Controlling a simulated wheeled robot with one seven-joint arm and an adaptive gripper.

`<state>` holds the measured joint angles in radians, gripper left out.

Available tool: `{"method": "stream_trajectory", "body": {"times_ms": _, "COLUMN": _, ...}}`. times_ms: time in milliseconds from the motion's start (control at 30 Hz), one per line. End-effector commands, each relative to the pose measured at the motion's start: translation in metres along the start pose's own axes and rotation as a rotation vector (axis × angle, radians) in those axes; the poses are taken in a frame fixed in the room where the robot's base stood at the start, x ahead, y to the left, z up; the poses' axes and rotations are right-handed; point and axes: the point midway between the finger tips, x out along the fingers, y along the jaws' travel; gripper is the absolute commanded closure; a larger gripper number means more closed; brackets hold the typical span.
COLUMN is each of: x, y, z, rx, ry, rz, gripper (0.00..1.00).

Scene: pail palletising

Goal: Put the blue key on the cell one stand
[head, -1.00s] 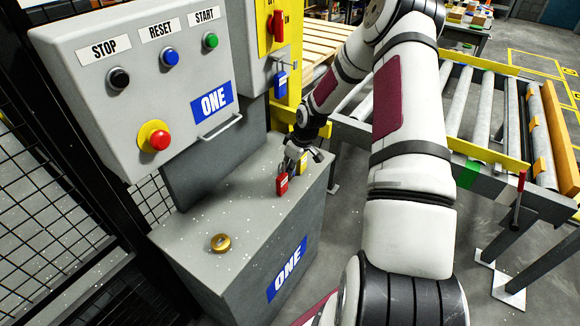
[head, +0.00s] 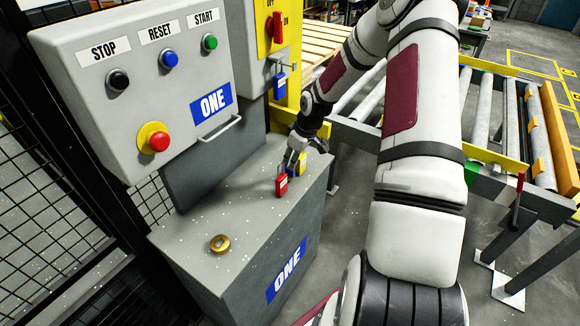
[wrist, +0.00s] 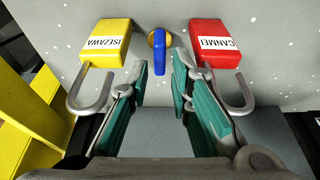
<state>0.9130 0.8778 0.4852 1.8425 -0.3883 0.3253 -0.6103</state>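The blue key (wrist: 159,55) shows in the wrist view between my gripper's fingertips, with a round brass piece (wrist: 153,39) behind its upper end. My gripper (wrist: 160,73) is open, with a small gap on each side of the key. In the head view my gripper (head: 297,146) is low over the far end of the grey cell one stand (head: 205,275), marked ONE. The key is hard to make out there, among the fingers and padlocks.
A red padlock (wrist: 216,43) and a yellow padlock (wrist: 104,42) lie close beside the fingers. A brass ring (head: 219,243) sits on the stand's near part, with clear top around it. A control box (head: 140,90) overhangs the back; a blue padlock (head: 280,85) hangs above.

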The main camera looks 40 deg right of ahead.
Motion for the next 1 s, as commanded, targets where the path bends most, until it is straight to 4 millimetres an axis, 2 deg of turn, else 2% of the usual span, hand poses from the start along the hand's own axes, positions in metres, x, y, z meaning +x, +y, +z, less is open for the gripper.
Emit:
{"method": "stream_trajectory", "body": {"times_ms": 33, "x": -0.013, "y": 0.001, "z": 0.0, "rx": 0.001, "ry": 0.001, "rz": 0.004, "gripper": 0.8}}
{"method": "stream_trajectory", "body": {"times_ms": 200, "x": -0.045, "y": 0.0, "z": 0.001, "rx": 0.0, "ry": 0.0, "rz": 0.002, "gripper": 0.8}}
{"method": "stream_trajectory", "body": {"times_ms": 467, "x": -0.072, "y": 0.0, "z": 0.0, "rx": 0.0, "ry": -0.001, "rz": 0.0, "gripper": 0.8}}
{"method": "stream_trajectory", "body": {"times_ms": 567, "x": -0.082, "y": -0.006, "z": -0.004, "rx": -0.007, "ry": -0.013, "rz": 0.008, "gripper": 0.8}}
{"method": "stream_trajectory", "body": {"times_ms": 667, "x": -0.102, "y": -0.02, "z": -0.011, "rx": -0.016, "ry": -0.043, "rz": 0.032, "gripper": 0.8}}
{"method": "stream_trajectory", "body": {"times_ms": 833, "x": -0.16, "y": -0.062, "z": -0.025, "rx": -0.014, "ry": -0.104, "rz": 0.105, "gripper": 0.8}}
{"method": "stream_trajectory", "body": {"times_ms": 1000, "x": -0.22, "y": -0.11, "z": -0.031, "rx": 0.018, "ry": -0.126, "rz": 0.182, "gripper": 0.8}}
